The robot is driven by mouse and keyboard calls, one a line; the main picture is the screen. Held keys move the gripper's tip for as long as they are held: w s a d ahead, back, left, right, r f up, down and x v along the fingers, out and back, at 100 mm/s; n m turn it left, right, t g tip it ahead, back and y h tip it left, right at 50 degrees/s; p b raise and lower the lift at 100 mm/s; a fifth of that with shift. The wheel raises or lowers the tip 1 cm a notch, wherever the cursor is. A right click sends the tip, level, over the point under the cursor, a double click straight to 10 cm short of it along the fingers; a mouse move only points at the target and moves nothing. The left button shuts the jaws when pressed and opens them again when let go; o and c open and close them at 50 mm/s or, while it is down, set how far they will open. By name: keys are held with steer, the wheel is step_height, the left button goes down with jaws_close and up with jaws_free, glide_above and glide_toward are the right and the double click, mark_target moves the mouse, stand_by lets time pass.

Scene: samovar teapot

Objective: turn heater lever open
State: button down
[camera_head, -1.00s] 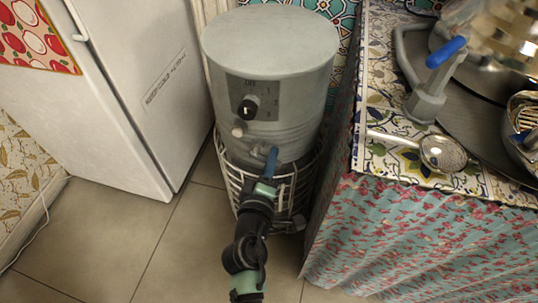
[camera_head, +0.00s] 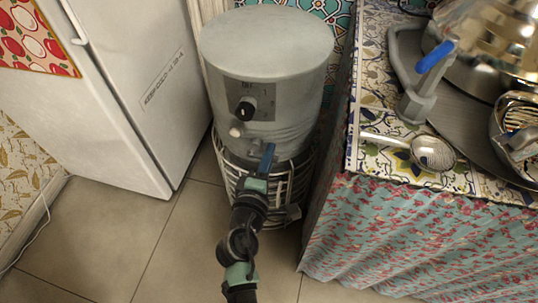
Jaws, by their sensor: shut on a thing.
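The heater (camera_head: 270,70) is a grey cylinder with a black knob (camera_head: 245,110) on a dark dial plate. It stands in a white wire frame (camera_head: 232,170) on the floor. The blue lever (camera_head: 267,158) is low on its front, tilted with its upper end slightly right. My gripper (camera_head: 259,178) reaches up from below and is shut on the lower part of the lever. The exact finger contact is small and partly hidden by the gripper's own body.
A white fridge (camera_head: 120,90) stands close on the left. A cloth-skirted counter (camera_head: 410,240) is close on the right, with a ladle (camera_head: 430,152), metal vessels and another blue-handled tap (camera_head: 432,60). Tiled floor (camera_head: 110,235) is free in front.

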steer(key=c, duration=0.8)
jaws_free()
steer(key=shift+s, duration=0.1)
steer(key=p+v, duration=0.2)
steer(key=v, duration=1)
steer(key=shift+s+a, duration=0.2)
steer(key=shift+s, duration=0.15)
steer(key=shift+r, duration=0.15)
